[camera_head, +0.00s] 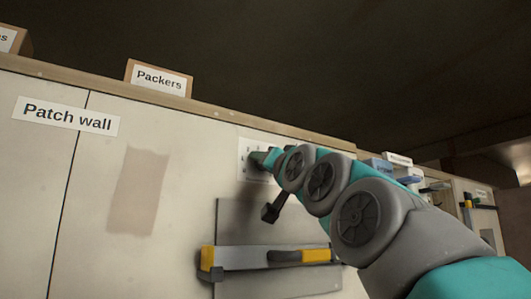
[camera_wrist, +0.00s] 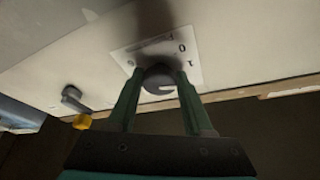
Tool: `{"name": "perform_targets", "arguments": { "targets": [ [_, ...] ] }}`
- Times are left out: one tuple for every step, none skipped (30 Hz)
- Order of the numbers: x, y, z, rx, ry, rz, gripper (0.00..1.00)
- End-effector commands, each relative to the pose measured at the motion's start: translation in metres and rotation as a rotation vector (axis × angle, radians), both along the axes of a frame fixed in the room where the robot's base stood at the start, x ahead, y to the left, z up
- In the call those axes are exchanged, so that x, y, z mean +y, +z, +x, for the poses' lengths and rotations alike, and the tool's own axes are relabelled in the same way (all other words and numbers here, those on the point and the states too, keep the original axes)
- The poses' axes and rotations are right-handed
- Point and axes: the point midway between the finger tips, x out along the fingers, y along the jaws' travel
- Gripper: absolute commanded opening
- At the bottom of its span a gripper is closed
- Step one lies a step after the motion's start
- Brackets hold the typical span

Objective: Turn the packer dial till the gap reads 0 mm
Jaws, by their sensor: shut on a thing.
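The packer dial is a grey round knob (camera_wrist: 158,80) on a white plate (camera_wrist: 190,52) fixed to the wall. My gripper (camera_wrist: 157,85) is shut on the knob, one green finger on each side. A few dark marks show on the plate around the knob, but they are too small and blurred to read. In the head view the plate (camera_head: 243,165) is partly covered by my arm, and the knob is hidden behind my gripper (camera_head: 262,158). I cannot tell what gap the dial reads.
A grey panel (camera_head: 232,225) with a yellow-ended level (camera_head: 240,258) sits on the wall below the dial. A dark lever (camera_head: 273,208) juts out beside my arm. A "Packers" box (camera_head: 158,78) stands on the ledge above. A "Patch wall" label (camera_head: 66,116) is at left.

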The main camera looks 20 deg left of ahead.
Motion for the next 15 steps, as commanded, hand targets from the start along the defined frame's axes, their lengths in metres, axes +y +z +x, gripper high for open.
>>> {"name": "perform_targets", "arguments": {
  "targets": [
    [0.0009, 0.0064, -0.0017, 0.022, 0.002, 0.012, 0.00],
    [0.0010, 0.0067, -0.0016, 0.033, 0.001, 0.022, 0.00],
    [0.0007, 0.0060, -0.0011, 0.051, 0.000, 0.037, 0.00],
    [0.0001, 0.0062, -0.0013, 0.061, -0.001, 0.048, 0.00],
    [-0.0009, 0.0065, -0.0018, 0.072, -0.002, 0.060, 0.00],
    [-0.0019, 0.0064, -0.0023, 0.087, -0.004, 0.075, 0.00],
    [-0.0021, 0.0058, -0.0025, 0.099, -0.004, 0.086, 0.00],
    [-0.0025, 0.0051, -0.0024, 0.110, -0.006, 0.097, 0.00],
    [-0.0028, 0.0046, -0.0027, 0.128, -0.006, 0.113, 0.00],
    [-0.0036, 0.0044, -0.0022, 0.140, -0.007, 0.127, 0.00],
    [-0.0035, 0.0043, -0.0023, 0.155, -0.007, 0.139, 0.00],
    [-0.0024, 0.0035, -0.0024, 0.175, -0.007, 0.155, 0.00],
    [-0.0026, 0.0030, -0.0019, 0.192, -0.007, 0.167, 0.00],
    [-0.0027, 0.0026, -0.0015, 0.209, -0.007, 0.181, 0.00],
    [-0.0024, 0.0030, -0.0018, 0.228, -0.008, 0.198, 0.00]
  ]
}}
